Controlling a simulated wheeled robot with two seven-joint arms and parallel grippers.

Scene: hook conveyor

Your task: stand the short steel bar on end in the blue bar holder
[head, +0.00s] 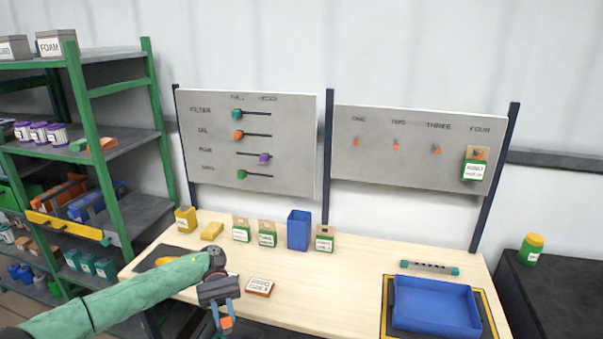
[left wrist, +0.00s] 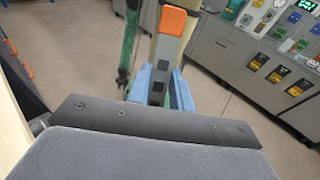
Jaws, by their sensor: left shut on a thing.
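My left gripper (head: 225,318) is low at the front left of the table, shut on the short steel bar, whose orange end (head: 226,323) shows between the fingers. My right gripper is not in view.
Green-and-tan boxes (head: 267,235) flank the holder. A labelled orange box (head: 260,287) lies right of my gripper. Yellow items (head: 186,220) stand at the back left. A teal-ended bar (head: 429,268) lies behind a blue tray (head: 433,304). The table's middle is clear.

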